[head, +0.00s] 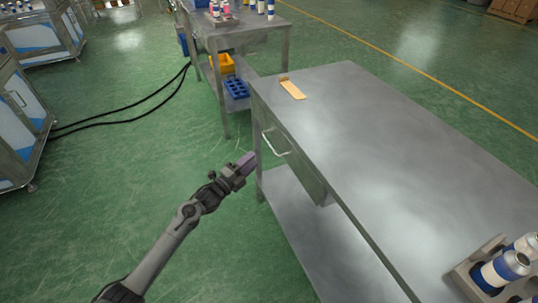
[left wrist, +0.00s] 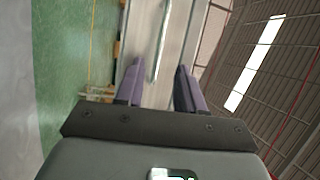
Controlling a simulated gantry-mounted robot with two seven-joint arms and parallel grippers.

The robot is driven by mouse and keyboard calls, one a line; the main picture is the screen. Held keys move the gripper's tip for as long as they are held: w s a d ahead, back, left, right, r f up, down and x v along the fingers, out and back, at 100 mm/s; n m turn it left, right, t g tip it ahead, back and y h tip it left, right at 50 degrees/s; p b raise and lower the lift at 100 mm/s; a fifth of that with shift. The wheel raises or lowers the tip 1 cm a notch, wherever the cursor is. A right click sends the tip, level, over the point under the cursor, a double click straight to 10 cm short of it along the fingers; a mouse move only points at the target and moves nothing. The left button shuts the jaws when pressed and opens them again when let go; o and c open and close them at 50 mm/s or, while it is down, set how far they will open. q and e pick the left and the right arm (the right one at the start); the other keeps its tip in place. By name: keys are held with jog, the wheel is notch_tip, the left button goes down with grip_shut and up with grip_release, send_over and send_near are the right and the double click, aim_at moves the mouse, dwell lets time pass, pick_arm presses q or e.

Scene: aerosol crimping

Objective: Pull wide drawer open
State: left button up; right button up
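The wide drawer (head: 306,176) sits under the near-left edge of the steel table (head: 370,135). Its front looks flush with the table edge, so it appears closed. A pale bar handle (head: 275,147) stands out from its front. My left gripper (head: 247,160) is just left of the handle, with its purple fingers pointing toward the drawer. In the left wrist view the two fingers (left wrist: 158,75) are apart, and the handle (left wrist: 162,45) runs between them in the picture. Whether it lies within their reach I cannot tell. My right gripper is not in view.
A wooden strip (head: 292,90) lies on the table's far corner. A rack of blue and white cans (head: 502,268) stands at the near right. A second table (head: 245,35) with bins below stands behind. Black cables (head: 120,121) cross the green floor at left.

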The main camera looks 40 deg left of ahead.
aim_at(269, 142)
pick_arm(q)
jog(key=shift+w+d+r+b, duration=0.2)
jog(key=shift+w+b, duration=0.5)
jog(key=shift+w, duration=1.1)
jog(key=shift+w+a+r+b, duration=0.1)
jog(key=shift+w+r+b, duration=0.4)
jog(key=shift+w, duration=1.3)
jog(key=shift+w+d+r+b, duration=0.1)
jog(key=shift+w+b, duration=0.75)
jog(key=shift+w, duration=0.95)
grip_shut()
